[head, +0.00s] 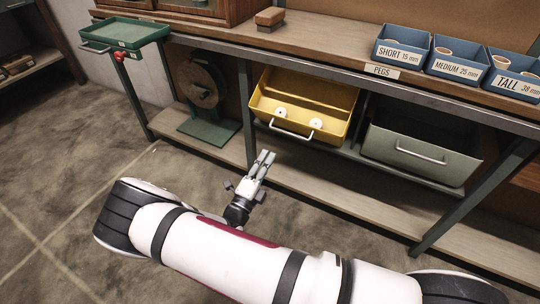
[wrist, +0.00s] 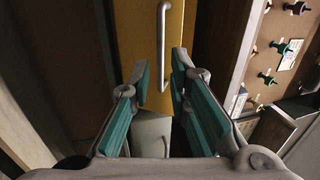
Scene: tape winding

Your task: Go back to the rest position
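My gripper (head: 265,155) is in front of the workbench, just below and left of the open yellow drawer (head: 332,97). In the wrist view its two teal-padded fingers (wrist: 161,62) stand apart with nothing between them. The drawer's handle (head: 291,131) is apart from the fingers in the head view. In the wrist view the handle (wrist: 162,45) shows beyond the fingertips. My white arm reaches across the lower part of the head view, bent at the elbow.
A grey drawer (head: 421,150) is right of the yellow one, which holds two white round pieces (head: 281,112). Blue peg bins (head: 402,46) and a wooden block (head: 270,17) are on the bench. A green tray (head: 124,32) juts out left. Floor (head: 60,215) at left is clear.

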